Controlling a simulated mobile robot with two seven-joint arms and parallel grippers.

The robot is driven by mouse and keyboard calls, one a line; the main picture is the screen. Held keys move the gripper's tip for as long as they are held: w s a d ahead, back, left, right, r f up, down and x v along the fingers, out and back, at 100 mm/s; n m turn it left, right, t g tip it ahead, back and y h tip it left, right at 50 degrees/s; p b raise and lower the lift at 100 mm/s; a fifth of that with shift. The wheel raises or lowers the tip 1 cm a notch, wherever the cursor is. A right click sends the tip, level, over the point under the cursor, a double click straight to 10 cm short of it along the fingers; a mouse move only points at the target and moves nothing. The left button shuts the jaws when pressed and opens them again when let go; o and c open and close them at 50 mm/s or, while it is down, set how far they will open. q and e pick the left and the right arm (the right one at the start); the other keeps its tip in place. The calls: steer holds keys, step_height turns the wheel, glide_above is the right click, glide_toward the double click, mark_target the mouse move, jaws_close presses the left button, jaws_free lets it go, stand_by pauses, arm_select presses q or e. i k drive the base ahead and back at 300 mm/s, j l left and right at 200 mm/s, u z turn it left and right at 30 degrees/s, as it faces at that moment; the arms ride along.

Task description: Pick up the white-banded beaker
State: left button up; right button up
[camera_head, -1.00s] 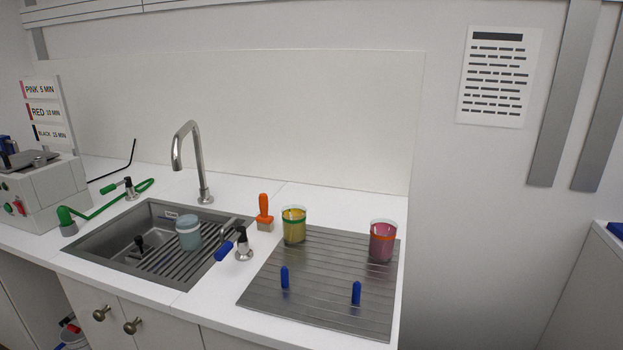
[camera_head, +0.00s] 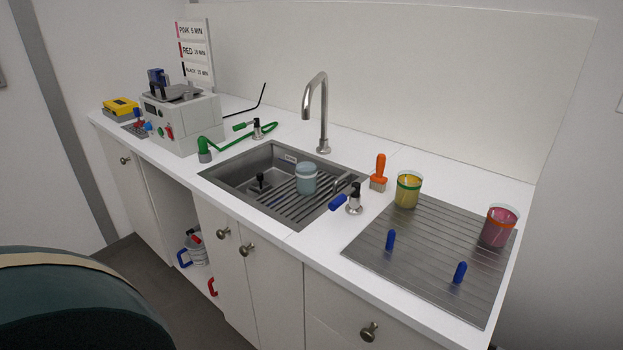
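A pale blue-grey beaker (camera_head: 306,178) stands upright on the slatted rack in the sink. It looks to have a paler band near its top, but it is too small to be sure that the band is white. A yellow beaker (camera_head: 407,190) with a green band stands at the back left of the grooved draining board. A pink beaker (camera_head: 497,226) with an orange-red band stands at the board's back right. Neither of my grippers is in view.
The sink (camera_head: 226,175) lies under a tall tap (camera_head: 323,108). An orange-handled brush (camera_head: 379,171) and a blue-handled tap (camera_head: 352,198) stand between sink and draining board (camera_head: 430,245). Two blue pegs (camera_head: 390,240) rise from the board. A grey machine (camera_head: 183,118) stands left. A dark rounded form (camera_head: 70,305) fills the lower left.

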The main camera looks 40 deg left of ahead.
mark_target(306, 173)
steer(key=j+u, duration=0.3)
steer(key=j, duration=0.15)
steer(key=i+j+u, duration=0.25)
steer(key=j, duration=0.15)
steer(key=j+u, duration=0.3)
steer(key=j, duration=0.15)
steer(key=i+j+z, duration=0.15)
steer(key=j, duration=0.35)
steer(key=i+j+z, duration=0.15)
steer(key=j, duration=0.35)
steer(key=j+z, duration=0.15)
steer(key=j, duration=0.35)
steer(key=i, duration=0.05)
